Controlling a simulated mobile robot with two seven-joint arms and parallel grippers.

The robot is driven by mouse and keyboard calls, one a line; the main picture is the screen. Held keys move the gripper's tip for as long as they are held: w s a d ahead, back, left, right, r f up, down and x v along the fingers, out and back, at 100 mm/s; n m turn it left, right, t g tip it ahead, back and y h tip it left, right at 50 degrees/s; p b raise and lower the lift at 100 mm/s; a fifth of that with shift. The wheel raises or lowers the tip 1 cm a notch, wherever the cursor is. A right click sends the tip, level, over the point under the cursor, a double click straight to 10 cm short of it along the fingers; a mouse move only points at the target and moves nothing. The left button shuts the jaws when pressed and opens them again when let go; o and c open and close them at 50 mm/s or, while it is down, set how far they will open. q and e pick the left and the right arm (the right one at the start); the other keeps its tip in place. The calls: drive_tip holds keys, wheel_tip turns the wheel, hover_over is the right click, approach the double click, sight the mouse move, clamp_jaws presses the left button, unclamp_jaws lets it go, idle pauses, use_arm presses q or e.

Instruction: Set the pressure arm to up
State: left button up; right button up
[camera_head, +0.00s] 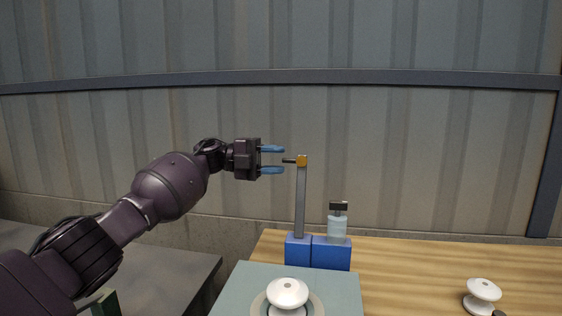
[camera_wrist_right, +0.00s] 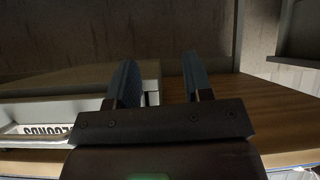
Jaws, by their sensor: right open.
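The pressure arm (camera_head: 300,202) is a grey upright bar rising from a blue base (camera_head: 298,250). An orange block (camera_head: 302,161) tops it, with a dark handle (camera_head: 289,160) pointing left. My left gripper (camera_head: 272,160) has blue fingers spread apart and faces right, just left of the handle. The handle's tip is level with the gap between the fingers, and nothing shows between them. My right gripper (camera_wrist_right: 158,85) shows only in the right wrist view. Its fingers are apart and empty, over a wooden surface and a pale tray.
A white insulator disc (camera_head: 288,292) sits on the grey-green plate (camera_head: 240,284) in front of the arm. Another white insulator (camera_head: 482,294) stands at the right on the wooden table (camera_head: 420,268). A labelled pale tray (camera_wrist_right: 40,112) lies at left in the wrist view.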

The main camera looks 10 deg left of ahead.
use_arm(q)
drive_tip(key=a+b, duration=0.1)
drive_tip(key=a, duration=0.8)
drive_tip(key=shift+w+a, duration=0.15)
drive_tip(key=shift+a, duration=0.05)
